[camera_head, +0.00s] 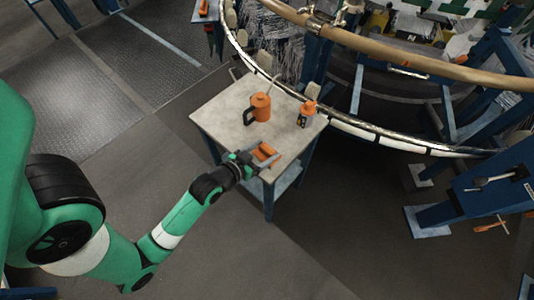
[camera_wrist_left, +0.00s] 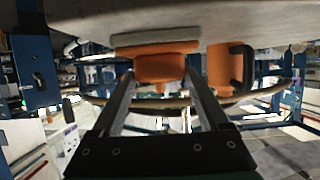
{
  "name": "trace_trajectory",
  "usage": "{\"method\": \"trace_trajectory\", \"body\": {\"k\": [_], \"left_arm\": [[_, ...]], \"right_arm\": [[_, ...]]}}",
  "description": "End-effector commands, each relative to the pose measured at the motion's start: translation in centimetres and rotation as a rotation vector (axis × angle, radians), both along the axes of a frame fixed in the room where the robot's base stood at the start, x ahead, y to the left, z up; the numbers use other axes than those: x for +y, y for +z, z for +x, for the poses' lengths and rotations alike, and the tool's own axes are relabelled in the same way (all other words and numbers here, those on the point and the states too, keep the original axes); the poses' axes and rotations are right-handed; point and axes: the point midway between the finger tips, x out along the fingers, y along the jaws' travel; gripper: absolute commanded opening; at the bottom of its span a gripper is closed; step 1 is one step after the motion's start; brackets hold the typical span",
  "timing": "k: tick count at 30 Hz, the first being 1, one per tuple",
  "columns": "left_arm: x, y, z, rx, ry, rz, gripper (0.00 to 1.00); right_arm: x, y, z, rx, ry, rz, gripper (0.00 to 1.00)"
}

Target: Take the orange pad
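The orange pad (camera_head: 263,152) lies near the front edge of the small table (camera_head: 226,115). It has a grey strip along one side, and in the left wrist view the pad (camera_wrist_left: 160,67) is straight ahead. My left gripper (camera_head: 262,155) is at the pad, low over the table. Its fingers (camera_wrist_left: 160,88) are spread wide, with the pad's narrower part between or just beyond their tips. I cannot tell whether they touch it. My right gripper is not in view.
An orange can with a black handle (camera_head: 260,106) and a small orange bottle-like item (camera_head: 307,110) stand farther back on the table. The large loom ring (camera_head: 375,131) curves close behind the table. The floor in front is clear.

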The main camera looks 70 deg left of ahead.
Motion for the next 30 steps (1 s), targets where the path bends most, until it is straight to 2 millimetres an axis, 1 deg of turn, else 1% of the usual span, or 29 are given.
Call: {"method": "trace_trajectory", "body": {"k": [1, 5, 6, 8, 9, 10, 17, 20, 23, 26, 28, 30], "left_arm": [[0.0, 0.0, 0.0, 0.000, 0.000, 0.000, 0.68], [0.0, 0.0, 0.0, 0.000, 0.000, 0.000, 0.44], [0.0, 0.0, 0.0, 0.000, 0.000, 0.000, 0.37], [0.0, 0.0, 0.0, 0.000, 0.000, 0.000, 0.26], [0.0, 0.0, 0.0, 0.000, 0.000, 0.000, 0.19], [0.0, 0.0, 0.0, -0.001, 0.000, 0.000, 0.16], [0.0, 0.1, 0.0, -0.001, 0.000, 0.000, 0.16], [0.0, 0.7, 0.0, -0.001, 0.000, 0.000, 0.16], [0.0, 1.8, 0.0, -0.001, 0.000, 0.000, 0.16], [0.0, 3.8, 0.0, -0.002, 0.000, 0.001, 0.16], [-0.5, 5.0, -0.9, 0.001, 0.000, 0.000, 0.16], [-1.2, 6.9, -2.3, 0.001, 0.000, 0.000, 0.16]], "right_arm": [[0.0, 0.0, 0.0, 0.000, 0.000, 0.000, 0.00], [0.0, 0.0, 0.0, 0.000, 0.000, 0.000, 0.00], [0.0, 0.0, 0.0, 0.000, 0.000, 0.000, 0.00], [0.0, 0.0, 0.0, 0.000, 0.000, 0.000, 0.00], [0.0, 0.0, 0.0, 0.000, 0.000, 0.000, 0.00], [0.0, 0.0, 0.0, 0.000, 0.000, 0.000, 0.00], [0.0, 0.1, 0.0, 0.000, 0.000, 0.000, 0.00], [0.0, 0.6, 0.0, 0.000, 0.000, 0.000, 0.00], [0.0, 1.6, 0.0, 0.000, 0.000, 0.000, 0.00], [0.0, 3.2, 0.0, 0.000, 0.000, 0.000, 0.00], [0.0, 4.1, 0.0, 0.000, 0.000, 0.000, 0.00], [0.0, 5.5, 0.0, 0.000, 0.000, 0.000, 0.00]]}}
